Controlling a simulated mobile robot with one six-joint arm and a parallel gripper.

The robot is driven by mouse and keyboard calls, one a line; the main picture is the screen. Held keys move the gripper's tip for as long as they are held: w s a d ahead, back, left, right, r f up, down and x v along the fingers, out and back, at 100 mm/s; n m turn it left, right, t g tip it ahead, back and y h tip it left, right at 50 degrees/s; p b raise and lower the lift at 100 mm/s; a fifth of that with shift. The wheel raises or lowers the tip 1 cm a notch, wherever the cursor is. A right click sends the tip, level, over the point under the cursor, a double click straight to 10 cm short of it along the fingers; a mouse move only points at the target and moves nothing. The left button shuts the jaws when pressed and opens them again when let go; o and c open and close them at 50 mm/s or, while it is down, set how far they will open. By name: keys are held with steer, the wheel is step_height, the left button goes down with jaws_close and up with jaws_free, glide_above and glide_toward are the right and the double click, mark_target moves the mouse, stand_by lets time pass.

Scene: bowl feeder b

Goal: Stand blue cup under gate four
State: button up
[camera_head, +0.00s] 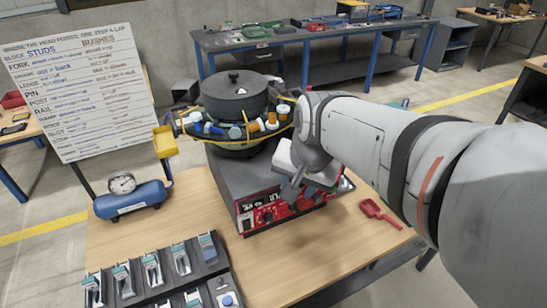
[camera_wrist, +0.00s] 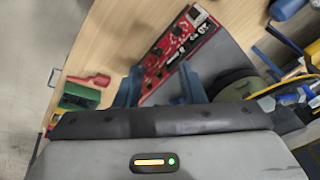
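The bowl feeder (camera_head: 236,95) stands at the middle of the table, a dark lidded bowl over a grey box. Small blue, white and orange pieces sit around its ring; one blue piece (camera_head: 208,127) is at the front left. I cannot tell which piece is the blue cup, or which gate is four. My gripper (camera_head: 292,188) is at the front right of the feeder, beside its red panel (camera_head: 265,212). In the wrist view my gripper's (camera_wrist: 158,88) two blue-grey fingers are apart with nothing visibly held; the red panel (camera_wrist: 175,45) shows beyond them.
A blue air tank with a gauge (camera_head: 130,200) stands at the left. A slotted rack (camera_head: 165,280) lies at the front left. A red scoop (camera_head: 378,212) lies at the right; a green block (camera_wrist: 80,96) is near it. A lettered board (camera_head: 80,85) stands behind. The front middle table is clear.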

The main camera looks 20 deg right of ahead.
steer(key=s+a+f+n, duration=0.1)
steer(key=s+n, duration=0.4)
steer(key=n, duration=0.2)
steer(key=shift+s+a+f, duration=0.15)
steer(key=shift+s+f, duration=0.05)
steer(key=shift+s, duration=0.15)
steer(key=shift+w+f+b, duration=0.1)
steer(key=shift+f+b, duration=0.4)
steer(key=shift+f, duration=0.1)
stand_by(0.9)
